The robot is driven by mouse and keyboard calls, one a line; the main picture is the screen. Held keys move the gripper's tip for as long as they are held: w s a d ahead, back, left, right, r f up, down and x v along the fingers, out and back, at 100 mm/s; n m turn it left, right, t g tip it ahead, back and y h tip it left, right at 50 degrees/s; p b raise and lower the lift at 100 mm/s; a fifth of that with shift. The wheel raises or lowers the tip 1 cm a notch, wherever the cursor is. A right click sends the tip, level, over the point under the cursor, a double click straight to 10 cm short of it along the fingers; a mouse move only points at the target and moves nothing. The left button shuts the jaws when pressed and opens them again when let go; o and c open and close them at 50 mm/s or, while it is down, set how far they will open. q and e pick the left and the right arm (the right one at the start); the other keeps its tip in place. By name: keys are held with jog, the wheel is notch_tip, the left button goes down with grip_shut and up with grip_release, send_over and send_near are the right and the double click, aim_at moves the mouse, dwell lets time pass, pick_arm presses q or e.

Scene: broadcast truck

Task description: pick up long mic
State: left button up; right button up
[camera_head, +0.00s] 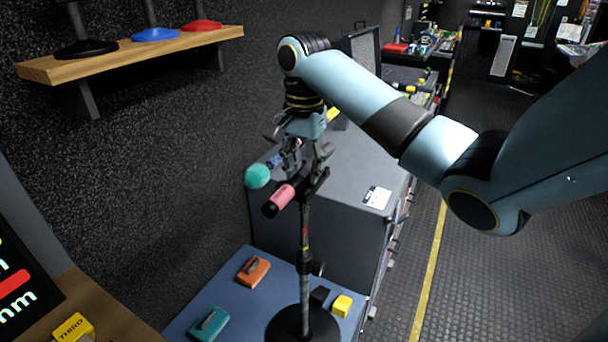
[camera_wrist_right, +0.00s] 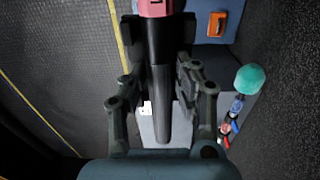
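A long dark mic with a pink band (camera_head: 284,196) rests tilted in the clip at the top of a black stand (camera_head: 305,235). In the right wrist view its black handle (camera_wrist_right: 165,120) runs down the middle, with the pink part (camera_wrist_right: 158,7) at the top edge. My right gripper (camera_head: 307,167) points down at the top of the stand, over the handle end. In the wrist view its two fingers (camera_wrist_right: 173,82) stand apart, one on each side of the handle, and look open; contact is unclear. My left gripper is not in view.
A teal ball-headed mic (camera_head: 257,176) is close left of the stand; it also shows in the wrist view (camera_wrist_right: 249,79). A grey case (camera_head: 350,165) stands behind. The blue surface (camera_head: 235,290) below holds small orange, teal and yellow items. A wooden shelf (camera_head: 130,58) juts from the wall.

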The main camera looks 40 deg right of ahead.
grip_shut()
jog(key=shift+r, duration=0.1)
